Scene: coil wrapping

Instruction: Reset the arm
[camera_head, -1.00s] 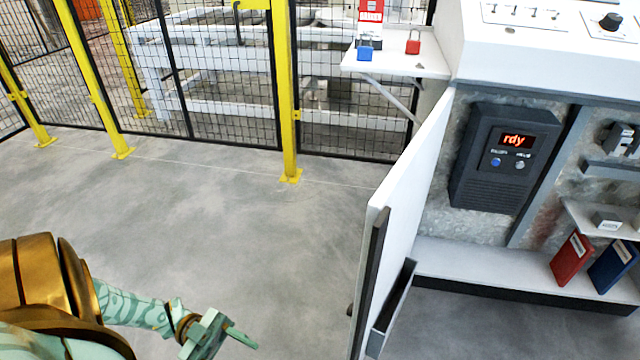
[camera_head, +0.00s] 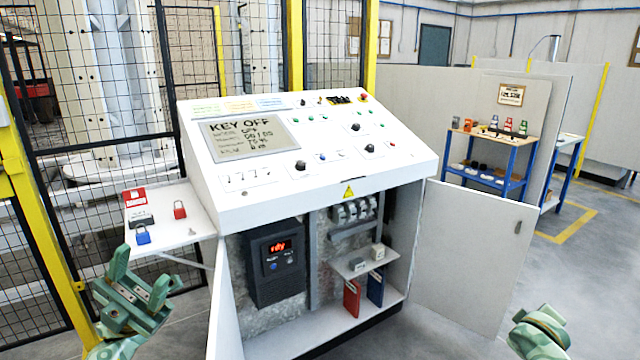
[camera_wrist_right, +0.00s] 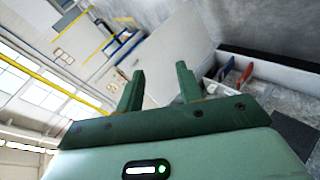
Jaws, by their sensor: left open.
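My left gripper (camera_head: 143,272) is open and empty at the lower left of the head view, in front of and below the side shelf. The white control cabinet (camera_head: 330,185) stands in the middle. Its screen (camera_head: 250,138) reads "KEY OFF". The dark drive unit (camera_head: 275,268) inside shows "rdy" in red.
Both cabinet doors stand open: left (camera_head: 226,315), right (camera_head: 470,255). Red (camera_head: 351,299) and blue (camera_head: 375,288) binders stand inside. Yellow-posted mesh fence is behind; a blue-framed rack (camera_head: 500,184) stands at right.

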